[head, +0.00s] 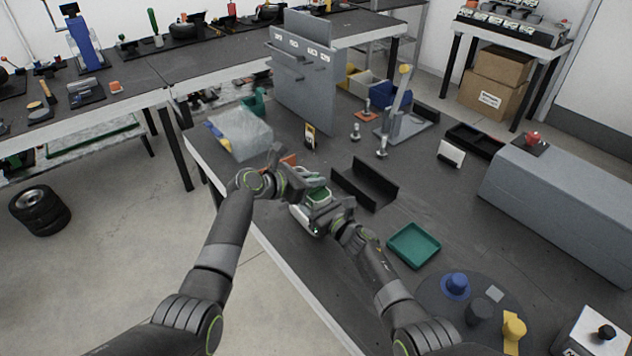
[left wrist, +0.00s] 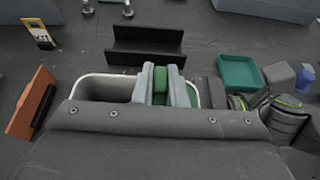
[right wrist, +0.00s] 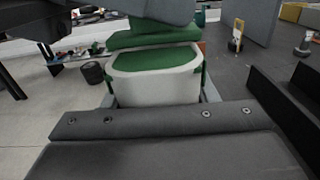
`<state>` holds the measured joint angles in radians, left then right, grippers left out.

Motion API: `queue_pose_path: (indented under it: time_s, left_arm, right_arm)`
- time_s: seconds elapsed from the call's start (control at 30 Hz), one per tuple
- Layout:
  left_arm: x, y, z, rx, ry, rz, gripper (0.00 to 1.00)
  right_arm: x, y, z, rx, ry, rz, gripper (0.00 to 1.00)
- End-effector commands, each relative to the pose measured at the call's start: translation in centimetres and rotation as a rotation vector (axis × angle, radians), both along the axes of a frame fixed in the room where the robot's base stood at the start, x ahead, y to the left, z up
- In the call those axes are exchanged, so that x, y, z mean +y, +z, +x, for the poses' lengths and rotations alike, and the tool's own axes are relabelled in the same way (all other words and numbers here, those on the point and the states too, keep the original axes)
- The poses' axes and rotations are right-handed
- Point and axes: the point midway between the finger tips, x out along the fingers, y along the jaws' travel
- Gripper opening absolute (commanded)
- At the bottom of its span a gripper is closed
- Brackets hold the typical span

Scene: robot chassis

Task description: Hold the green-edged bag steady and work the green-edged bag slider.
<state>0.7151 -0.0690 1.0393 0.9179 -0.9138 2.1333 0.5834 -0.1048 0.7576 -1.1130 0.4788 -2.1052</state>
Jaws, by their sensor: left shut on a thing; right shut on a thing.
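The green-edged bag (head: 318,194) is between my two grippers above the near edge of the workbench. In the right wrist view the pale bag body (right wrist: 155,88) has green along its top and sides. My right gripper (right wrist: 160,97) is shut on this body, one finger at each side. My left gripper (left wrist: 165,88) is shut on a green part at the bag's top, which shows between its fingers. In the head view my left gripper (head: 302,182) is behind and above my right gripper (head: 325,216). The slider itself cannot be told apart from the green edge.
A black angled holder (head: 365,183) stands just behind the bag. A green tray (head: 414,245) lies to the right. An orange block (left wrist: 30,102) is left in the left wrist view. A clear bin (head: 240,132) stands at the bench's left end.

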Motion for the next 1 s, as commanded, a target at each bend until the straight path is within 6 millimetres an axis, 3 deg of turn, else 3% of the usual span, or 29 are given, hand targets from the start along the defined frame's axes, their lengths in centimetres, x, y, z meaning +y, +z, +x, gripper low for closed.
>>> queue_pose_path:
  time_s: [0.2,0.5,0.97,1.0]
  left_arm:
    - [1.9,0.0,2.7,0.002,0.0,0.002,0.0]
    - [3.6,-0.1,5.1,0.003,0.001,0.001,0.0]
    - [4.3,0.0,5.7,-0.001,0.008,0.001,0.0]
    - [4.3,0.0,5.7,-0.001,0.008,0.001,0.13]
  right_arm:
    - [0.2,0.1,0.0,-0.002,0.003,0.001,0.26]
    - [0.2,0.1,-0.1,-0.003,0.005,0.002,0.26]
    - [0.3,0.1,-0.1,-0.004,0.007,0.004,0.26]
    - [0.3,0.1,-0.1,-0.004,0.008,0.004,0.26]
